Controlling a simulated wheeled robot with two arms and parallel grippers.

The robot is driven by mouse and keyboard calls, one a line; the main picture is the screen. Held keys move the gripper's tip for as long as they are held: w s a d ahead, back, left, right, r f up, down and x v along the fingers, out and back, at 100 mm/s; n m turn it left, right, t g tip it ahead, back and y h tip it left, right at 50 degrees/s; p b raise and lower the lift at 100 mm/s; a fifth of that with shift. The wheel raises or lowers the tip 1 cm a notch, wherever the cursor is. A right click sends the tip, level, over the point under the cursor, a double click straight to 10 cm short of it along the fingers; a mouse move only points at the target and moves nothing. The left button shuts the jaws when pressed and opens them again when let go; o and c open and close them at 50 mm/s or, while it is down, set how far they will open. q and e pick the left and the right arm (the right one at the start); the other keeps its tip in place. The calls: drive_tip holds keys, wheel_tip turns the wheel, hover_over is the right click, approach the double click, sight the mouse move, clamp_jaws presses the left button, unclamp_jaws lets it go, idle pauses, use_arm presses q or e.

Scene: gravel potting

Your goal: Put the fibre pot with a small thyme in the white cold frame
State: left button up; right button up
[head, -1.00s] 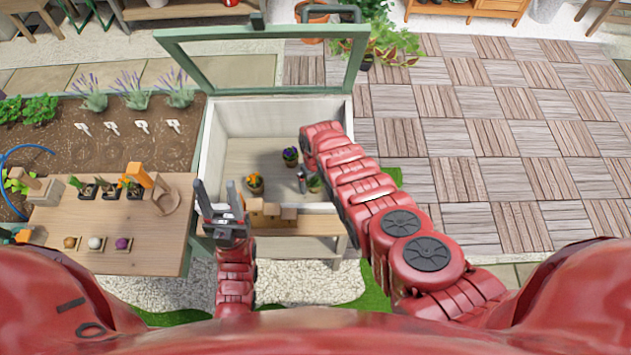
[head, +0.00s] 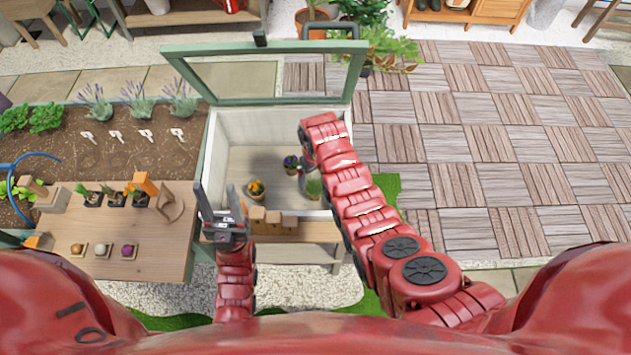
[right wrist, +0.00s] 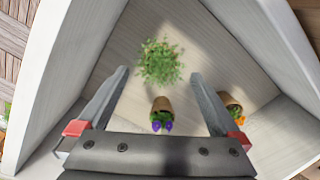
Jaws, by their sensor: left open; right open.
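The small thyme (head: 313,188) is inside the white cold frame (head: 228,140), toward its front right. In the right wrist view the thyme (right wrist: 159,62) shows from above as a green tuft over the pale floor; its fibre pot is hidden under the leaves. My right gripper (right wrist: 160,78) is open, its fingers apart with the thyme showing beyond and between the tips, not gripped. In the head view the right gripper (head: 303,178) is mostly hidden by my arm. My left gripper (head: 218,203) is open and empty at the frame's front left corner.
A purple-flowered pot (head: 291,163) and an orange-flowered pot (head: 256,189) stand in the cold frame. Its glazed lid (head: 265,95) is raised. A wooden table (head: 150,225) with small plants is at left.

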sight(316, 186)
drive_tip(key=shift+r+b, duration=0.45)
drive_tip(key=shift+r, duration=1.65)
